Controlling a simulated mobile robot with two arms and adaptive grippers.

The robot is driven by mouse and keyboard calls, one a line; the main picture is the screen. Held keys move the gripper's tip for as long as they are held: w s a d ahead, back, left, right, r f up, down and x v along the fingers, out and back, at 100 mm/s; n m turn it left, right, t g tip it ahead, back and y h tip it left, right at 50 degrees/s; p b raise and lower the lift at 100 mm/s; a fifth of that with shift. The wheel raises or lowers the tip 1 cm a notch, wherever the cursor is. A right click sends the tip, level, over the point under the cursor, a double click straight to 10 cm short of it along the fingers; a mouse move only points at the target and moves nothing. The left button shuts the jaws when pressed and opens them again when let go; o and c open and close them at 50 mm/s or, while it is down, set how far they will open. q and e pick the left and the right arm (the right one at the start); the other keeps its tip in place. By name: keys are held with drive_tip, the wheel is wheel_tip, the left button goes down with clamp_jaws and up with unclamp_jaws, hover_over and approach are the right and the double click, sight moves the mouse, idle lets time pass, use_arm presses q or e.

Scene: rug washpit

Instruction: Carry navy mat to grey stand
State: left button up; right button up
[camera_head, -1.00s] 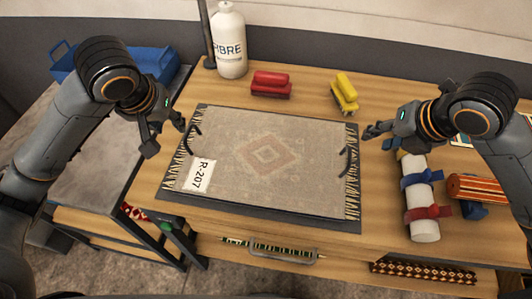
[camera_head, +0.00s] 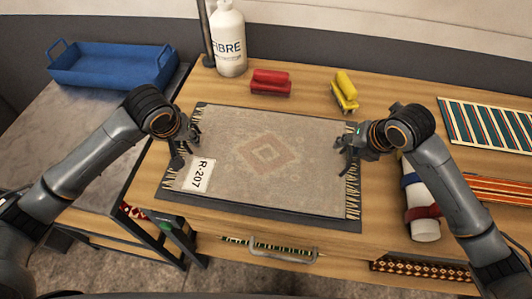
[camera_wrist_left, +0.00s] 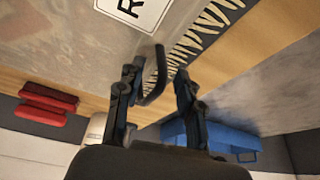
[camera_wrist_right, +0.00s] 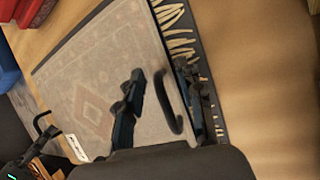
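The navy mat (camera_head: 270,211) is a dark flat sheet on the wooden bench, with a faded fringed rug (camera_head: 265,160) and its R-207 label lying on it. Black handle loops stand at its two ends. My left gripper (camera_head: 186,143) is at the left end; in the left wrist view its open fingers straddle a handle (camera_wrist_left: 155,78). My right gripper (camera_head: 346,150) is at the right end; in the right wrist view its open fingers are on either side of the other handle (camera_wrist_right: 168,105). The grey stand (camera_head: 58,122) is left of the bench.
A blue tray (camera_head: 110,72) sits on the far part of the stand. A white bottle (camera_head: 229,45), red brush (camera_head: 270,82) and yellow brush (camera_head: 344,90) stand behind the mat. A white roll (camera_head: 422,215) and striped rugs (camera_head: 490,122) lie to the right. The stand's nearer top is clear.

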use_arm(q)
clamp_jaws()
use_arm(e)
clamp_jaws()
use_arm(q)
drive_tip(key=shift+r, duration=0.1)
use_arm(e)
drive_tip(key=shift+r, duration=0.15)
